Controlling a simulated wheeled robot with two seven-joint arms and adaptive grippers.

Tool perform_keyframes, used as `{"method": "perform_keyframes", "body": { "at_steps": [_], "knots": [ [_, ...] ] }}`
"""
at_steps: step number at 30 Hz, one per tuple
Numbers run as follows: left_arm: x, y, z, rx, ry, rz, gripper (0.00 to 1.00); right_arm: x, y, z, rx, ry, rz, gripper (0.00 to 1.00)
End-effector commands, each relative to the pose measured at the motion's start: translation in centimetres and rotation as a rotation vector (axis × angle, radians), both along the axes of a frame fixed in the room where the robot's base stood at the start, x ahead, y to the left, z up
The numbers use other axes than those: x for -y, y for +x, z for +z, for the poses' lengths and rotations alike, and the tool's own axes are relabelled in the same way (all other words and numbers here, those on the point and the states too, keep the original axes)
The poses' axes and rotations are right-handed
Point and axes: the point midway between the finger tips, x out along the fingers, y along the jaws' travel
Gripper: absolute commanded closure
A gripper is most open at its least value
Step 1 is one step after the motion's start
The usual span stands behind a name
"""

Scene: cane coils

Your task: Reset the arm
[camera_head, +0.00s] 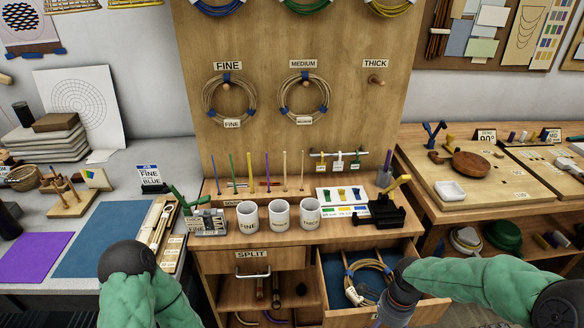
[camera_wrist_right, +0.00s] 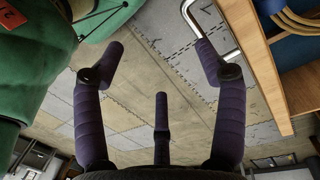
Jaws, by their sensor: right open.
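My right arm comes in from the right in the head view, and its dark gripper (camera_head: 380,317) points down at the bottom edge, beside the front of an open drawer (camera_head: 424,306). In the right wrist view the purple-fingered gripper (camera_wrist_right: 160,60) is open and empty over the tiled floor. A cane coil (camera_head: 366,266) with blue ties lies in the drawer; my right wrist partly covers the drawer. My left arm (camera_head: 135,285) shows as a green sleeve with a black joint at the lower left; its gripper is not in view.
A fine coil (camera_head: 228,98) and a medium coil (camera_head: 303,96) hang on labelled pegs; the thick peg (camera_head: 374,80) is bare. Three white mugs (camera_head: 279,215) stand on the bench. The drawer's wooden edge (camera_wrist_right: 262,55) and metal handle (camera_wrist_right: 200,25) are close to my right gripper.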

Motion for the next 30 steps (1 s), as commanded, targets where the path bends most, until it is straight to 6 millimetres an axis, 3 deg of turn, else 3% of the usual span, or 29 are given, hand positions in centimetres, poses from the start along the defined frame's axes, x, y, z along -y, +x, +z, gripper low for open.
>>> {"method": "perform_keyframes", "body": {
  "at_steps": [8, 14, 21, 30],
  "knots": [
    [0.0, -0.1, 0.0, -0.002, 0.0, -0.001, 0.6, -2.9, -0.3, -3.6, 0.032, 0.093, 0.209, 0.28],
    [0.0, -0.1, 0.0, -0.002, 0.0, -0.001, 0.6, -6.2, -1.2, -7.5, 0.092, 0.187, 0.444, 0.28],
    [0.0, -0.1, 0.0, -0.002, 0.0, -0.001, 0.6, -10.5, -3.6, -13.0, 0.216, 0.282, 0.796, 0.28],
    [0.0, -0.1, 0.0, -0.002, 0.0, -0.001, 0.6, -13.9, -7.9, -18.4, 0.357, 0.291, 1.206, 0.28]
  ]
}}
